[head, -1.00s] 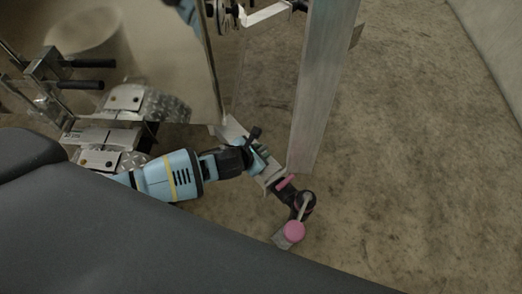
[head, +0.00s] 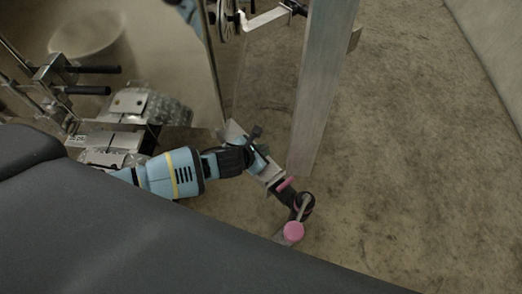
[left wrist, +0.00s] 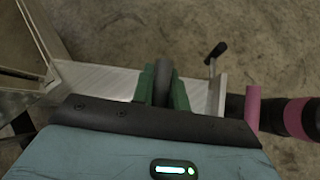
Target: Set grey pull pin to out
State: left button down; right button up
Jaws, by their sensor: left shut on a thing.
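The grey pull pin (left wrist: 162,82) stands between the two green fingers of my left gripper (left wrist: 163,90) in the left wrist view, and the fingers are shut on it. Its lower part is hidden by the fingers. The pin sits at a flat aluminium bar (left wrist: 100,80) of the trailer. In the head view my left gripper (head: 262,157) is over the end of this bar, and the pin cannot be made out there. My right gripper is not in view.
A black-knobbed handle (left wrist: 215,53) stands just right of the fingers. A pink handle (left wrist: 252,108) is farther right, and a pink knob (head: 293,231) shows at the coupling end. A tall aluminium post (head: 322,90) rises close by. Open floor (head: 430,170) lies right.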

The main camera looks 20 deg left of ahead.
pick_arm(q)
jog(key=shift+r+p, duration=0.35)
jog(key=shift+r, duration=0.55)
jog(key=shift+w, duration=0.1)
jog(key=c, duration=1.6)
grip_release()
jog(key=shift+c, duration=0.2)
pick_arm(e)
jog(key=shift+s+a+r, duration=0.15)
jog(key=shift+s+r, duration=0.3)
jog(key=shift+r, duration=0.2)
